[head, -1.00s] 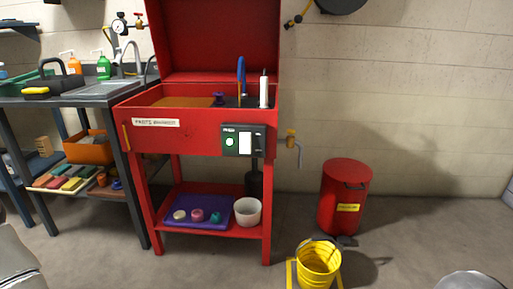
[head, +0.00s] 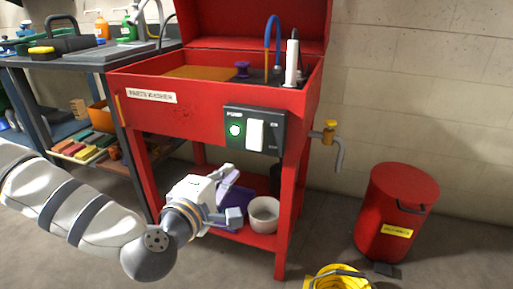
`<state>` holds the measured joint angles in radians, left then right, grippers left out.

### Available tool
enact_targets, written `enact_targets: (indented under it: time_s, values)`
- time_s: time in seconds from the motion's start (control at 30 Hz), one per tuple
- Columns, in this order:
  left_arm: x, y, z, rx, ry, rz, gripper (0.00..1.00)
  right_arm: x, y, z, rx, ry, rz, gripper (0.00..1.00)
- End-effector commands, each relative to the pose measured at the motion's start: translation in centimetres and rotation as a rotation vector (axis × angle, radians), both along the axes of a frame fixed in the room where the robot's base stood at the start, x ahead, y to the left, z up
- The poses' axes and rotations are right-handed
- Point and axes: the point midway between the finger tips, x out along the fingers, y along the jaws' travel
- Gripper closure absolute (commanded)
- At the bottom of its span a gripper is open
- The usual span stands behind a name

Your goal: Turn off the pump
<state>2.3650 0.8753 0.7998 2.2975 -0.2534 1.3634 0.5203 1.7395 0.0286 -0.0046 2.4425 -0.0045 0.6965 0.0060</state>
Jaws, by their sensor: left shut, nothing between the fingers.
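The red parts washer (head: 195,122) stands in the middle of the head view with its lid up. On its front is a black pump panel (head: 276,113) labelled PUMP. The panel has a round green lamp (head: 235,130) that looks lit and a white rocker switch (head: 255,135). The switch's exact tilt is hard to tell. My left gripper (head: 229,193) is shut and empty, below and a little left of the panel, in front of the lower shelf. It does not touch the switch. My right gripper is out of view.
A red waste can (head: 397,212) and yellow bucket (head: 337,280) stand on the floor at right.

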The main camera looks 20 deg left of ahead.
Motion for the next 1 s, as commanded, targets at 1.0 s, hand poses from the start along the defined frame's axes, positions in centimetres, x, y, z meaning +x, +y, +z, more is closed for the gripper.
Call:
enact_targets:
  time_s: [1.0]
  values:
    - [13.5,-0.5,-2.3,0.002,0.004,-0.002,1.00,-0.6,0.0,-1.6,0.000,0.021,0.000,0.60]
